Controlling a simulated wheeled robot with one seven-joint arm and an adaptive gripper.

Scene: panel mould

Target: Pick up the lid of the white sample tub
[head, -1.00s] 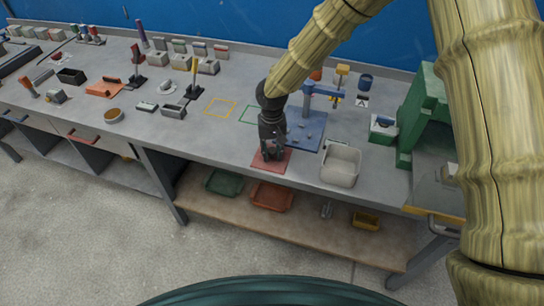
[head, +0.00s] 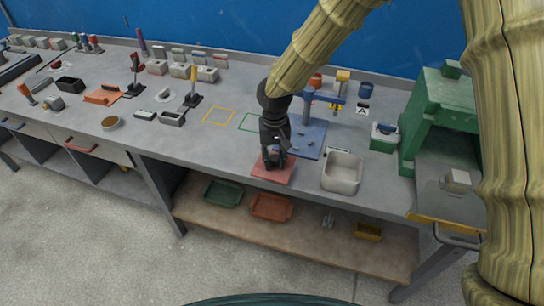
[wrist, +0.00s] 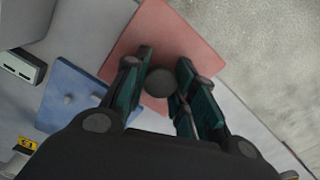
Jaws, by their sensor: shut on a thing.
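My gripper (head: 274,162) is low over a red square mat (head: 284,175) near the front edge of the bench. In the wrist view its fingers (wrist: 160,88) are closed around a small dark grey round piece (wrist: 160,82), with the red mat (wrist: 140,42) behind it. I cannot tell whether this piece is the lid or a knob on it. The gripper hides most of what is at the mat in the head view. No white tub can be clearly made out there.
A pale open bin (head: 341,180) stands right of the mat. A blue board (head: 312,150) with a blue stand lies behind. A green machine (head: 435,115) stands at the right. The bench around the yellow outline (head: 219,115) is clear.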

